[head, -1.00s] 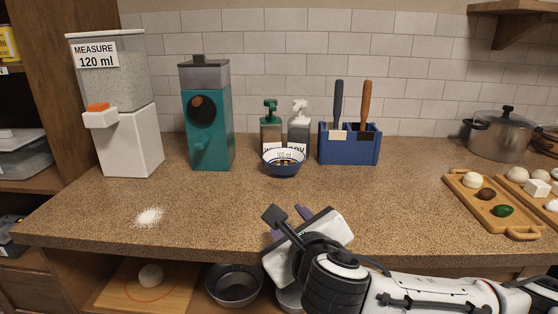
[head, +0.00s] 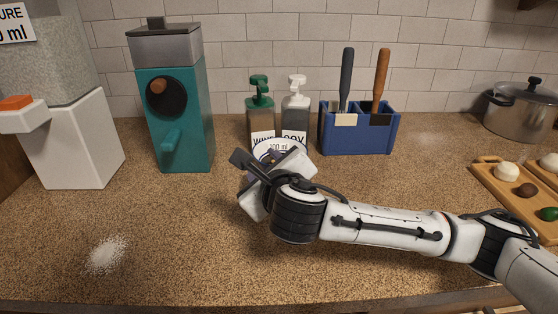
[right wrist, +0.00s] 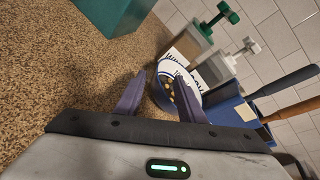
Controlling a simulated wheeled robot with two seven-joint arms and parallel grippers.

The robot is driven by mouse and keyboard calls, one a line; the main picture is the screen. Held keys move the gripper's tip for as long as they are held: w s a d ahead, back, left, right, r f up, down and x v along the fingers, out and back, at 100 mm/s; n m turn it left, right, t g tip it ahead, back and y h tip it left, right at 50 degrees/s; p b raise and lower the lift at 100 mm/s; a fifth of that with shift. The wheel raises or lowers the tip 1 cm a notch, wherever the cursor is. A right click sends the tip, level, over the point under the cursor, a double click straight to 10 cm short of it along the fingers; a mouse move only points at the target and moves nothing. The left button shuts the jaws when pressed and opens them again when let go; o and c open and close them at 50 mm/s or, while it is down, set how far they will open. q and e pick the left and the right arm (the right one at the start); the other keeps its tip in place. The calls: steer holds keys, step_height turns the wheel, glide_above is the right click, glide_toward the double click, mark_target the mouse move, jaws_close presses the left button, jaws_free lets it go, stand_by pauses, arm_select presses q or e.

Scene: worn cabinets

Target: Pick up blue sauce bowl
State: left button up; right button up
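The blue sauce bowl (head: 277,147), with a white rim marked 100 ml, stands on the counter in front of two pump bottles. In the head view my right gripper (head: 246,168) is just in front of it and hides most of its body. In the right wrist view the bowl (right wrist: 168,68) lies ahead of and partly between the two purple fingers of my right gripper (right wrist: 160,77). The fingers are apart and hold nothing. Whether they touch the bowl I cannot tell. My left gripper is not in view.
White powder (head: 106,253) lies on the open front left counter.

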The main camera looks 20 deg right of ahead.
mark_target(260, 156)
steer(key=x, duration=0.5)
steer(key=shift+w+d+f, duration=0.2)
steer(key=shift+w+d, duration=0.05)
jaws_close()
